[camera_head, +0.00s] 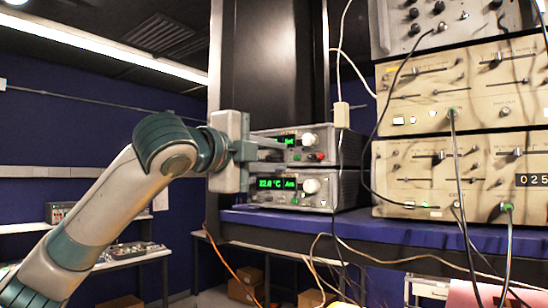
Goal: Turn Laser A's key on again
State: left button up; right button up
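Two grey controller boxes are stacked on the shelf, the upper one (345,148) on the lower one (345,190). Both have lit green displays and a pale round knob. The lower display reads about "22.0 °C". I cannot read which box is Laser A. My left gripper (262,150) is at the left front of the stack, its fingers pointing right and overlapping the left part of the upper box's panel. No key can be made out; that part of the panel is hidden. I cannot tell whether the fingers touch anything or how wide they are. My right gripper is out of view.
The boxes stand on a blue-covered shelf (400,232) beside a dark column (270,65). Stacked beige instruments (450,85) fill the right, with cables hanging in front of them. A bench with equipment (125,252) stands at the back left.

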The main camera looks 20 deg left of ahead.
pick_arm(q)
jog(key=shift+s+a+b, duration=0.25)
jog(key=shift+s+b, duration=0.05)
jog(key=shift+s, duration=0.2)
jog(key=b+v, duration=0.6)
jog(key=v, duration=1)
jog(key=shift+r, duration=0.1)
